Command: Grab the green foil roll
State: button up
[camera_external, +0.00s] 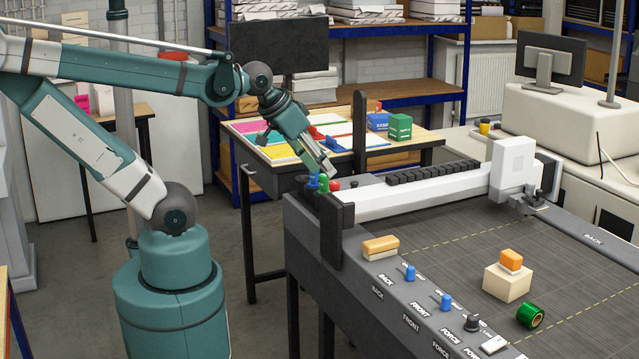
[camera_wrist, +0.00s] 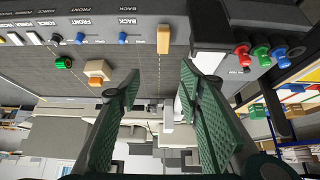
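The green foil roll (camera_external: 530,316) lies on its side on the dark cutting bed, near the right front in the external view. In the wrist view the green roll (camera_wrist: 63,62) is small, at the upper left. My gripper (camera_external: 328,166) is above the bed's far left corner, close to the coloured knobs and well away from the roll. In the wrist view my gripper (camera_wrist: 160,75) has its two green fingers spread apart with nothing between them. It is open and empty.
A cream block (camera_external: 507,282) with an orange block (camera_external: 511,259) on it stands beside the roll. A yellow-orange block (camera_external: 380,247) lies on the control rail (camera_external: 408,292), which bears blue knobs. The white gantry beam (camera_external: 430,190) crosses the bed's far side.

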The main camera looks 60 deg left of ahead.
jog(key=o, duration=0.4)
dwell(0.3)
jog(key=w+d+r+g, duration=0.1)
jog(key=w+d+r, duration=0.1)
jog(key=w+d, duration=0.35)
jog(key=w+d+r+g, duration=0.1)
jog(key=w+d+r, duration=0.15)
jog(key=w, duration=0.55)
jog(key=g+p, duration=0.3)
jog(key=g, duration=0.2)
send_over(531, 306)
jog(key=shift+n, duration=0.3)
jog(key=f, duration=1.6)
jog(key=a+f, duration=0.1)
jog(key=f, duration=0.8)
jog(key=shift+w+f, duration=0.1)
jog(key=shift+d+f, duration=0.45)
